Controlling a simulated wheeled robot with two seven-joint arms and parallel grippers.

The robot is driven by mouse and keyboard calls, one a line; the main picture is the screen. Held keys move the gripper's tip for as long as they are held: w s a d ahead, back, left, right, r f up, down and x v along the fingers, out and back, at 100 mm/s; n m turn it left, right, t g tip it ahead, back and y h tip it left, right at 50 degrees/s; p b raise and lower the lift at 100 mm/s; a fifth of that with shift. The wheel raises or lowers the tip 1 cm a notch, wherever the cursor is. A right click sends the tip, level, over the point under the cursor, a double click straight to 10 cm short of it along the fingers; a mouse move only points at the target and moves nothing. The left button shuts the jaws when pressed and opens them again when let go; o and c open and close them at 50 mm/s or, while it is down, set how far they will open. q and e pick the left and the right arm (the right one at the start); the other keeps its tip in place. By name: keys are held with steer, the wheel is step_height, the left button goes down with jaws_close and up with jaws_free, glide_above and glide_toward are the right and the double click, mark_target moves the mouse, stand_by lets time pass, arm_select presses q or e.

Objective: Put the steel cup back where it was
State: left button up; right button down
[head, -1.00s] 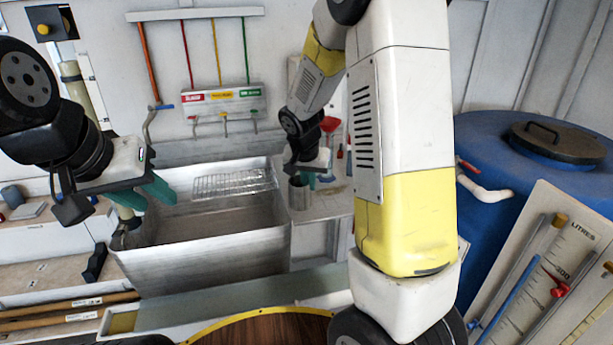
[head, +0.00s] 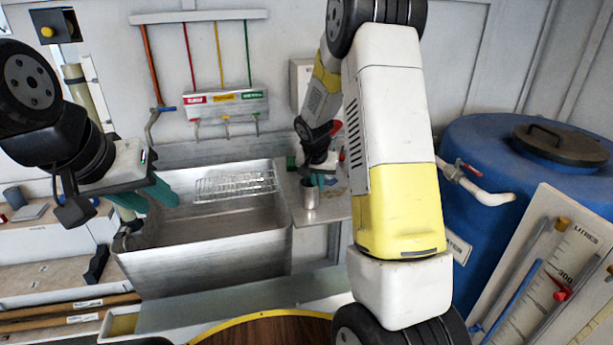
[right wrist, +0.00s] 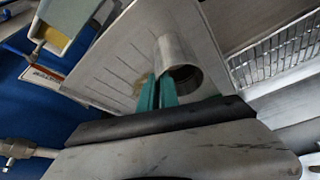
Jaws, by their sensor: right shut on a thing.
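The steel cup (head: 310,196) is at the drainboard (head: 338,212) to the right of the sink, in the head view. My right gripper (head: 318,181) is at the cup, with its teal fingers shut on the cup's wall. In the right wrist view the cup (right wrist: 176,54) shows its open mouth, with the teal fingers (right wrist: 158,92) closed at its rim. I cannot tell whether the cup's base touches the drainboard. My left gripper (head: 150,192) hangs in front of the sink's left side, its teal fingers apart and holding nothing visible.
The steel sink (head: 205,245) has a wire rack (head: 236,186) across its back. A blue barrel (head: 500,200) stands at the right, with a white pipe and a gauge board (head: 550,270) in front. Three colored lines run down to taps on the wall.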

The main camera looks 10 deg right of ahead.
steer(key=shift+f, duration=0.1)
steer(key=c, duration=1.6)
jaws_free()
steer(key=shift+s+a+r, duration=0.1)
steer(key=shift+r, duration=0.4)
steer(key=s+a+r+n+t+y, duration=0.1)
steer(key=s+a+r+n+y, duration=0.15)
steer(key=s+r, duration=1.65)
steer(key=s+a+r+n, duration=0.1)
steer(key=s+a, duration=0.1)
steer(key=s, duration=0.4)
steer(key=s+a+r+n+t+y, duration=0.1)
steer(key=s+a+n, duration=0.1)
steer(key=s, duration=0.4)
steer(key=shift+s+r, duration=0.15)
steer(key=shift+s, duration=0.2)
